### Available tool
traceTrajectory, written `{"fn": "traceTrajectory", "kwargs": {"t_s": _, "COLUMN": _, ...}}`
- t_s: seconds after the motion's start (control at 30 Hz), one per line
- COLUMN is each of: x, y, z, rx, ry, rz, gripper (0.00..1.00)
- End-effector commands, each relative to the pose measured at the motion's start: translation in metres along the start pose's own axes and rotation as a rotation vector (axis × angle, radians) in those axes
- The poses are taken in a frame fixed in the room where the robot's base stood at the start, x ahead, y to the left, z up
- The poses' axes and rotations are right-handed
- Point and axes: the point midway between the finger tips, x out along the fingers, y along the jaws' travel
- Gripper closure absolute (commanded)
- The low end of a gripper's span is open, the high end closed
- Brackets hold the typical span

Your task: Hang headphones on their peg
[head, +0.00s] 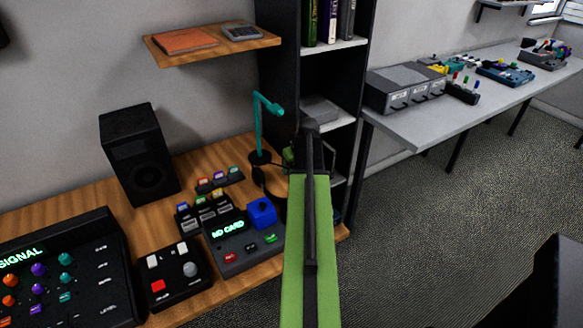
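A teal upright stand (259,130) with a short arm at its top, possibly the peg, rises from a dark round base at the back right of the wooden desk. Nothing hangs on its arm. A dark curved shape (260,179), possibly the headphones, is just in front of the base, partly covered by my arm; I cannot tell whether it rests on the desk or is held. My green and black arm reaches forward just right of the stand. My gripper is mostly hidden behind the arm, near the stand's base, so its fingers cannot be made out.
A speaker (138,160), a control box with a blue knob (262,212) and other panels crowd the desk (190,305). A wooden shelf (215,48) hangs above. A black bookcase (280,90) stands behind my arm. A grey table (440,118) stands right, with open carpet before it.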

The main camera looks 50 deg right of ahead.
Motion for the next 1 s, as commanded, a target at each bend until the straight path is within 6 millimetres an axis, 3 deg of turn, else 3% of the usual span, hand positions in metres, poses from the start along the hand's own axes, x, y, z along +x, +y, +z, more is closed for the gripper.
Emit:
{"fn": "traceTrajectory", "kwargs": {"t_s": 0.27, "x": -0.060, "y": -0.006, "z": -0.016, "rx": 0.000, "ry": 0.000, "rz": 0.000, "gripper": 0.51}}
{"fn": "traceTrajectory", "kwargs": {"t_s": 0.63, "x": -0.150, "y": -0.006, "z": -0.015, "rx": 0.001, "ry": 0.000, "rz": 0.000, "gripper": 0.51}}
{"fn": "traceTrajectory", "kwargs": {"t_s": 0.8, "x": -0.168, "y": -0.006, "z": -0.013, "rx": 0.001, "ry": 0.000, "rz": 0.000, "gripper": 0.51}}
{"fn": "traceTrajectory", "kwargs": {"t_s": 1.0, "x": -0.166, "y": -0.005, "z": -0.011, "rx": 0.001, "ry": 0.000, "rz": 0.000, "gripper": 0.51}}
